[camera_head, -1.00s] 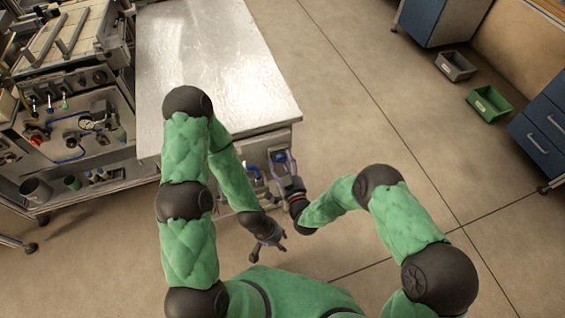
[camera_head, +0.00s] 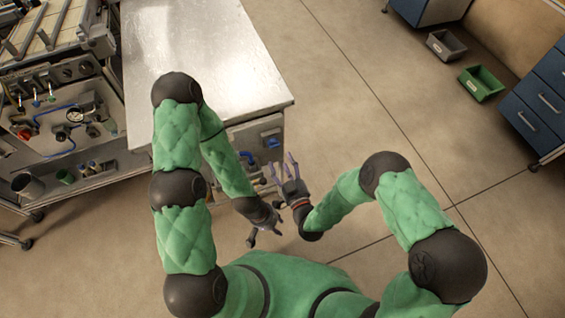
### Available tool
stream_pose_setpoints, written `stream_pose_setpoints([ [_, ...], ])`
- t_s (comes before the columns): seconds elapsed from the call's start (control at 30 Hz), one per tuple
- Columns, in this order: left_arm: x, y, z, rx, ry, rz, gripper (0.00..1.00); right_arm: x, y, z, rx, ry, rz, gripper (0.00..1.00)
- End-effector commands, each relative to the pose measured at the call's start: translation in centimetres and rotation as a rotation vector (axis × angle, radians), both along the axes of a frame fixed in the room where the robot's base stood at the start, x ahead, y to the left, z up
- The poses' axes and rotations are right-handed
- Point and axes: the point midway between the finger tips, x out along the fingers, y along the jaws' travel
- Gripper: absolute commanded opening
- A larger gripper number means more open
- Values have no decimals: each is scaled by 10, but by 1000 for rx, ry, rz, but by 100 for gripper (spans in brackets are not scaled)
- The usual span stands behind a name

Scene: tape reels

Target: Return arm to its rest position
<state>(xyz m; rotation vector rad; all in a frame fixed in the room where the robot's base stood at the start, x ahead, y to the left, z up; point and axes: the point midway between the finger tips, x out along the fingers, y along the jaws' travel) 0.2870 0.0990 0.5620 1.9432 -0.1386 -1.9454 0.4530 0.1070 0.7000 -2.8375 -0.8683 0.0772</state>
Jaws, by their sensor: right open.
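My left gripper (camera_head: 264,236) is the lower one, low in front of my body. Its dark fingers look spread apart, and I see nothing between them. My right gripper (camera_head: 281,165) is just above it, beside the front side of the metal-topped table. Its two thin fingers point up in the picture and stand apart, with nothing seen between them. The two grippers are close together but look apart. Both arms are bent at the elbows.
The shiny metal table (camera_head: 200,50) is bare on top. A machine bench with gauges and knobs (camera_head: 70,125) stands at left. A grey bin (camera_head: 446,46) and a green bin (camera_head: 481,84) lie on the floor near blue drawers (camera_head: 540,105). The floor at right is open.

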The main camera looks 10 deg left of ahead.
Motion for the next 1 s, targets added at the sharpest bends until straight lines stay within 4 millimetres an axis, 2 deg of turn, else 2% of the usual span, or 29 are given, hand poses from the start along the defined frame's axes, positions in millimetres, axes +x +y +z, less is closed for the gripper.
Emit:
stream_pose_setpoints([
  [0.33,0,0,0,0,0,0,40,1,0,0,-1,2,-1,64],
  [0.47,0,0,3,0,0,0,40,7,-8,-7,-23,56,-14,64],
  [0.57,0,0,8,0,0,0,40,15,-25,-23,-65,173,-36,64],
  [0.73,0,0,18,0,0,0,40,15,-72,-61,-145,470,-91,64],
  [0.87,0,0,26,0,0,0,40,-6,-111,-84,-184,713,-131,64],
  [1.0,0,0,34,0,0,0,40,-45,-150,-99,-204,978,-170,64],
])
